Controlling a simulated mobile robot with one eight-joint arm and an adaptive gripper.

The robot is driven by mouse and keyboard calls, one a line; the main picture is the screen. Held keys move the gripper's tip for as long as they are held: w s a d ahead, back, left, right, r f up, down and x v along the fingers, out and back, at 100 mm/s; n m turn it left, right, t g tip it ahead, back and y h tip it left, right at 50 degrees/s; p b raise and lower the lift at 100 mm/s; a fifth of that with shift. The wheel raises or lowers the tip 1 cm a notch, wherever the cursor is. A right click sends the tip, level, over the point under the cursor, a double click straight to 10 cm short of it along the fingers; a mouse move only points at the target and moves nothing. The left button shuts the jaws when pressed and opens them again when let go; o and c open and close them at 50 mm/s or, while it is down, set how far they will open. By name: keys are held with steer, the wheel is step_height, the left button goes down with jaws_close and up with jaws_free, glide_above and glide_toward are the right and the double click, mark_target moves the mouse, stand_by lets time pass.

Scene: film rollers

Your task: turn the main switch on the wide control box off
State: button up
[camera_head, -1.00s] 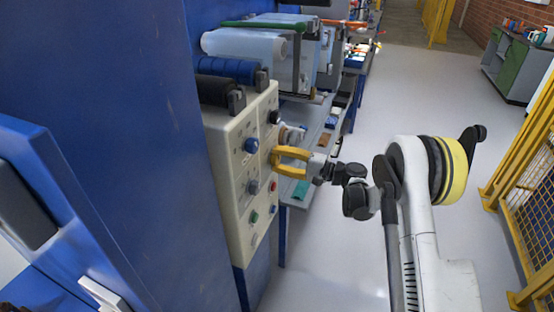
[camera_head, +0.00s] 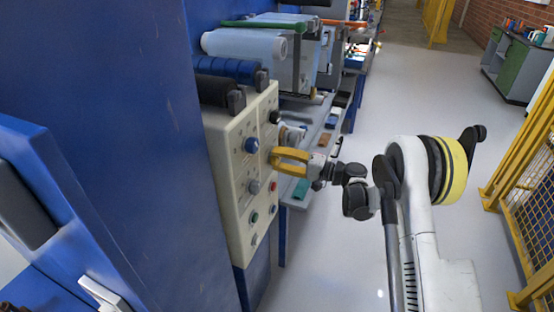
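The wide control box (camera_head: 228,160) is a cream panel on the side of the blue machine, seen at a slant. Its face carries a black knob (camera_head: 275,117), a blue knob (camera_head: 251,145), a grey knob (camera_head: 254,187), a red button (camera_head: 273,186) and a green button (camera_head: 254,217). I cannot tell for sure which one is the main switch. My gripper (camera_head: 273,158) has yellow fingers and reaches in from the right. Its fingertips are close to the panel face, between the black knob and the red button. The fingers look apart; whether something sits between them is hidden.
Film rollers (camera_head: 240,44) and a dark blue roller (camera_head: 225,70) sit above the box. A grey shelf (camera_head: 310,150) with small items runs behind my gripper. A yellow fence (camera_head: 530,180) stands at the right. The floor between is clear.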

steer(key=o, duration=0.4)
steer(key=shift+o, duration=0.2)
steer(key=v, duration=1.2)
